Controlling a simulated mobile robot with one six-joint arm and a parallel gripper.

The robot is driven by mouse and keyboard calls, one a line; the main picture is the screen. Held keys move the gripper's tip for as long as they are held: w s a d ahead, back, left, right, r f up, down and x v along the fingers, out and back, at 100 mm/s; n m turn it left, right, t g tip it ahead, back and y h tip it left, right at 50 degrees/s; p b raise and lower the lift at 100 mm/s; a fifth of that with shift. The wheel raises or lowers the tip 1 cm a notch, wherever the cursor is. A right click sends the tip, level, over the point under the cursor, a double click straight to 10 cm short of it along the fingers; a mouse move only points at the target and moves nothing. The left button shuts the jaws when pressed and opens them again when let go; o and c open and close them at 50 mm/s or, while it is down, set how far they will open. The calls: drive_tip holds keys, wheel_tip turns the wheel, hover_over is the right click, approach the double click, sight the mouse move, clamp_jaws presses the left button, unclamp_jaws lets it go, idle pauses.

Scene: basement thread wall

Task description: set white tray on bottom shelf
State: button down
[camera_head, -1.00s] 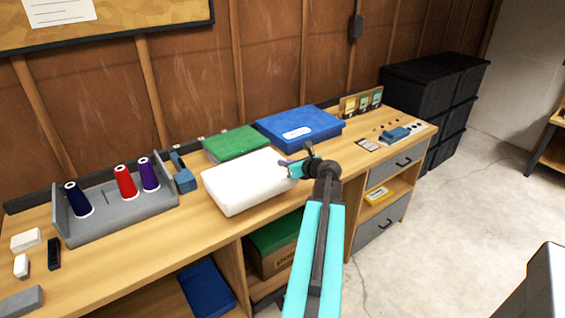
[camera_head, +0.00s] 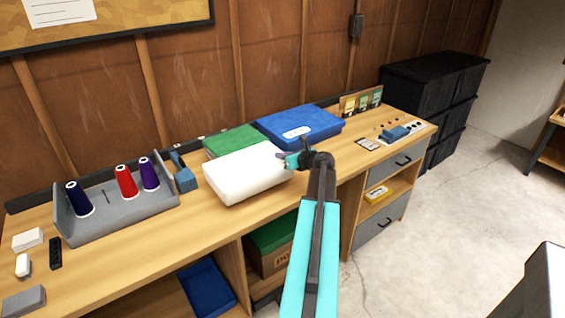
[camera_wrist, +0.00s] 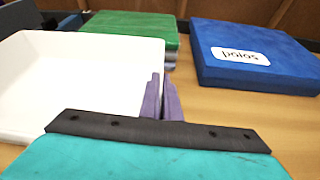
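The white tray (camera_head: 243,175) is over the middle of the wooden workbench, in front of a green box and a blue box. In the wrist view its empty inside and right wall show at left (camera_wrist: 70,80). My gripper (camera_head: 290,160) is at the tray's right end. Its purple fingers (camera_wrist: 162,98) are close together at the right rim and appear shut on it; the exact contact is hard to see. The tray appears slightly above the bench top. Below the bench, open shelf space holds a blue tray (camera_head: 207,290) and a green-topped brown box (camera_head: 270,250).
The green box (camera_head: 236,139) and blue box (camera_head: 300,126) stand behind the tray. A grey spool holder (camera_head: 118,212) with thread spools is at left. A drawer unit (camera_head: 382,220) with a yellow item is at right. Open concrete floor lies right of the bench.

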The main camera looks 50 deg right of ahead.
drive_tip(key=shift+w+d, duration=0.2)
drive_tip(key=shift+w+d+f, duration=0.1)
drive_tip(key=shift+f, duration=0.15)
drive_tip(key=shift+f+p, duration=0.3)
drive_tip(key=shift+f, duration=1.35)
drive_tip(key=c, duration=2)
unclamp_jaws()
drive_tip(key=b+v, duration=0.1)
drive_tip(key=v, duration=1.1)
